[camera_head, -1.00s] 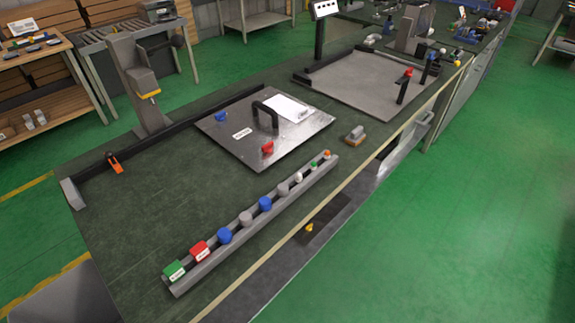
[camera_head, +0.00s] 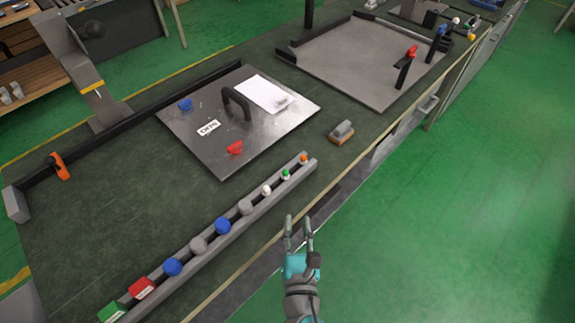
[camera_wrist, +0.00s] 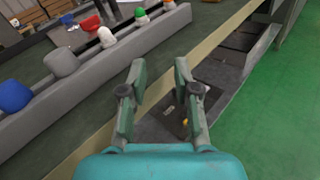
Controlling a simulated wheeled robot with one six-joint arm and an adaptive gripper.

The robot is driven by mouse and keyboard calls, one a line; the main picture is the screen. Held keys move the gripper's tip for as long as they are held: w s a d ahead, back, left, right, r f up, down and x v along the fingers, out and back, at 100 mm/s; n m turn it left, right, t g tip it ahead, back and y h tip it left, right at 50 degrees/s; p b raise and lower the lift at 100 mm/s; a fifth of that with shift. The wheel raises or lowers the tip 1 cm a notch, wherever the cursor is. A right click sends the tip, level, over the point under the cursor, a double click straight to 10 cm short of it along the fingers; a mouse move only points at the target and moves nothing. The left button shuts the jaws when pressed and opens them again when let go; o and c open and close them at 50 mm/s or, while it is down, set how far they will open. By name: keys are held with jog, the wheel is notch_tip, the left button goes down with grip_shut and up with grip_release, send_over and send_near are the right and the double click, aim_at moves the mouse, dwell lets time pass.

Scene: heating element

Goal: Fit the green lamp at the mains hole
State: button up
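The green lamp (camera_head: 286,174) is a small green-topped piece with a pale base. It sits in the grey rail (camera_head: 245,225) on the bench, between an orange-topped piece and a white one. It also shows at the top of the wrist view (camera_wrist: 141,16). My gripper (camera_head: 298,220) is open and empty beside the bench's front edge, nearer the camera than the lamp. Its two fingers stand apart in the wrist view (camera_wrist: 160,68). A metal plate (camera_head: 200,150) with a black handle, a blue knob and a red knob lies behind the rail. I cannot make out the mains hole.
The rail also holds white, grey and blue knobs, a red block (camera_head: 141,288) and a green block (camera_head: 112,312). A grey-and-brown block (camera_head: 341,132) lies right of the plate. A larger grey board (camera_head: 365,60) stands further back. Green floor at right is clear.

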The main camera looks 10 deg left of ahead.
aim_at(286, 176)
jog(key=w+a+r+n, duration=0.2)
jog(key=shift+w+a+r+t, duration=0.25)
jog(key=shift+w+a+t, duration=0.1)
jog(key=shift+t, duration=0.05)
jog(key=w, duration=0.4)
jog(key=shift+w+a, duration=0.25)
jog(key=shift+a, duration=0.1)
jog(key=shift+w+a, duration=0.25)
jog(key=shift+w, duration=1.2)
jog(key=shift+w+a, duration=0.2)
jog(key=shift+w, duration=1.25)
jog(key=c, duration=0.5)
